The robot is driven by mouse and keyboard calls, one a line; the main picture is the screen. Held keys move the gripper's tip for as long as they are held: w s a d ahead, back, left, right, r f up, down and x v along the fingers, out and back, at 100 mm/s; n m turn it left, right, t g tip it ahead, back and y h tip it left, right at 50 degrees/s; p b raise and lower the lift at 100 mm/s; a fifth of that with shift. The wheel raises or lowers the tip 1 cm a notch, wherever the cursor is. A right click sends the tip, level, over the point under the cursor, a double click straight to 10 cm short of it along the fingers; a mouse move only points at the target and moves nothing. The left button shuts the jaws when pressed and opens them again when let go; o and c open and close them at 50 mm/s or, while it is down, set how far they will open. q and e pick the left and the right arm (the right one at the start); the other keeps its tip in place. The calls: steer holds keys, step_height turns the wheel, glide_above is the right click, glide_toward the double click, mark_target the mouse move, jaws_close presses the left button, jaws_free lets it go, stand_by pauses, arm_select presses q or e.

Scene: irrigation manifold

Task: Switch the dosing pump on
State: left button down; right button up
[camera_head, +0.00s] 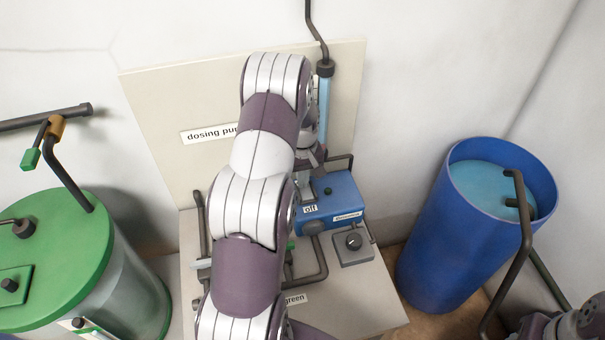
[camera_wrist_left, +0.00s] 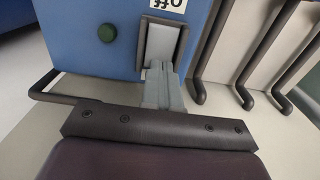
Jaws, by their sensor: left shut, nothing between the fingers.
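The dosing pump (camera_head: 345,197) is a blue box in front of an upright beige board with a label partly reading "dosing pu". Its face also shows close up in the left wrist view (camera_wrist_left: 85,35), with a dark green round lamp or button (camera_wrist_left: 107,33), an upside-down "off" label (camera_wrist_left: 168,4) and a light grey switch (camera_wrist_left: 161,42) in a dark frame. My left gripper (camera_wrist_left: 160,72) is shut and empty, its tips at the switch's near end; I cannot tell whether they touch. In the head view my left arm hides part of the pump, and the gripper is mostly hidden.
A green-lidded tank (camera_head: 60,250) stands left, a blue barrel (camera_head: 428,250) right. Part of my right arm shows at the lower right corner.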

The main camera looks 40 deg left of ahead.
arm_select(q)
steer(key=shift+a+f+b, duration=0.1)
steer(key=shift+f+b, duration=0.3)
steer(key=shift+f, duration=0.1)
steer(key=shift+r, duration=0.3)
steer(key=shift+p, duration=0.3)
steer(key=shift+s+d+r, duration=0.15)
steer(key=shift+s+d, duration=0.1)
steer(key=shift+d, duration=0.1)
steer(key=shift+s+d+r+p, duration=0.2)
steer(key=shift+d+p, duration=0.1)
steer(key=shift+p, duration=0.05)
